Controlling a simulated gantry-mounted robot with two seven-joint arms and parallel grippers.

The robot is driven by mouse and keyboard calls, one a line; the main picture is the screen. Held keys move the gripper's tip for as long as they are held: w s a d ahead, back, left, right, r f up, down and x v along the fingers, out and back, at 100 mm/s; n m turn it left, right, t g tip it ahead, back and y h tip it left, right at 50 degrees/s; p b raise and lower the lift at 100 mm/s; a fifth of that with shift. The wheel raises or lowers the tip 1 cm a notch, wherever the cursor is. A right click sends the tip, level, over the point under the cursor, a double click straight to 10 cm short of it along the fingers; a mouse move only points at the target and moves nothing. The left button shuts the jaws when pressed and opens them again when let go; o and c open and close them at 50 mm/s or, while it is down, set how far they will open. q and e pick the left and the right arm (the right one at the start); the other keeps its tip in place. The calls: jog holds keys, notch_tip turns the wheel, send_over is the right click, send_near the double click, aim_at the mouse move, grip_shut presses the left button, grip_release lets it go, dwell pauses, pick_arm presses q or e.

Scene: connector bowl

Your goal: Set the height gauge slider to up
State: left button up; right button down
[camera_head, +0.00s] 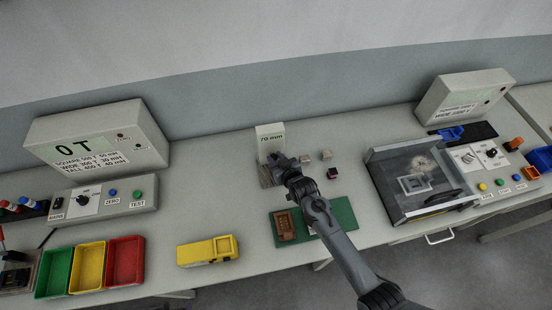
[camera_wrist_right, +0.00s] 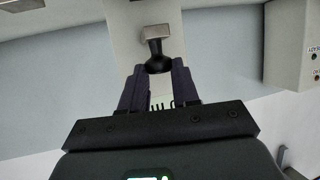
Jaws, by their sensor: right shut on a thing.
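In the right wrist view, the gripper (camera_wrist_right: 158,68) is shut on the slider's black knob (camera_wrist_right: 157,54), with a fingertip on each side. A grey block (camera_wrist_right: 155,32) sits beyond the knob, against the pale gauge column (camera_wrist_right: 140,12). My left gripper is not in view.
Small cubes (camera_head: 326,155) lie right of the gauge. A green mat (camera_head: 343,212) with a brown part is in front. A clear-lidded box (camera_head: 385,178) stands right, and a yellow tray (camera_head: 193,253) and coloured bins (camera_head: 88,268) stand left. Test boxes (camera_head: 98,137) line the back.

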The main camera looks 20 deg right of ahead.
jog(key=c, duration=1.3)
grip_release()
jog(key=shift+w+r, duration=0.15)
jog(key=shift+r, duration=0.2)
jog(key=o, duration=0.5)
jog(key=shift+f, duration=0.15)
jog(key=shift+s, duration=0.2)
jog(key=shift+v, duration=5.35)
